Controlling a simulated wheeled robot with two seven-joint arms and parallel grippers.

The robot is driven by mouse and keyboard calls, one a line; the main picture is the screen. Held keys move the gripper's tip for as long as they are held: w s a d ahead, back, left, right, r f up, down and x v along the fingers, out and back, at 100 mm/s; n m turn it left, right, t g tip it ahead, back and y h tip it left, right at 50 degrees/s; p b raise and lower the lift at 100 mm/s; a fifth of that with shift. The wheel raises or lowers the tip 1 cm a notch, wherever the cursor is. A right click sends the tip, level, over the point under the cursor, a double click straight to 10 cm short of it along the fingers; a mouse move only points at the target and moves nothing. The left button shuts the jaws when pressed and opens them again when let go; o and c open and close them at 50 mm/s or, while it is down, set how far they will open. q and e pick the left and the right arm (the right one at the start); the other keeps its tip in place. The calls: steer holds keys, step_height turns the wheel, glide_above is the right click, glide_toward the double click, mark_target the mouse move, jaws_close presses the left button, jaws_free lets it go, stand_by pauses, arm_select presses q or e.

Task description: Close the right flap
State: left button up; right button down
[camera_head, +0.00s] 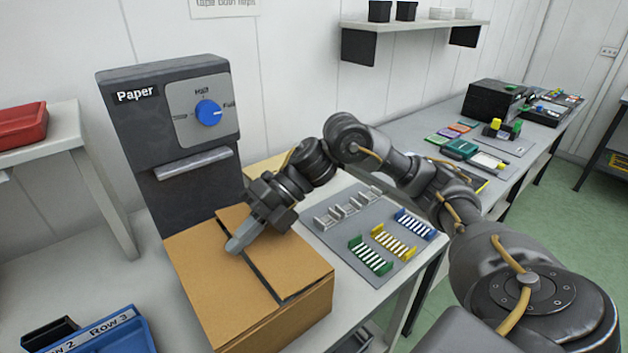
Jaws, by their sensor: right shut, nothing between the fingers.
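A brown cardboard box (205,300) sits on the white table in front of the dark grey paper machine. Its left flap (215,285) and right flap (293,262) both lie about flat over the top, with a thin dark gap between them. I cannot tell whether the right flap is fully level. My right gripper (232,246) is shut and empty, its fingertips at the top of the box by the gap; contact is unclear. My wrist hides the back right of the top. My left gripper is not in view.
The paper machine (150,110) stands right behind the box. To the right, a grey mat (345,236) holds green, yellow and blue racks. A blue bin (130,335) is at the lower left. A red tray (22,125) sits on a side shelf.

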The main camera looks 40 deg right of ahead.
steer(key=shift+r, duration=0.1)
stand_by(0.3)
steer(key=shift+r+p, duration=0.6)
steer(key=shift+r, duration=0.1)
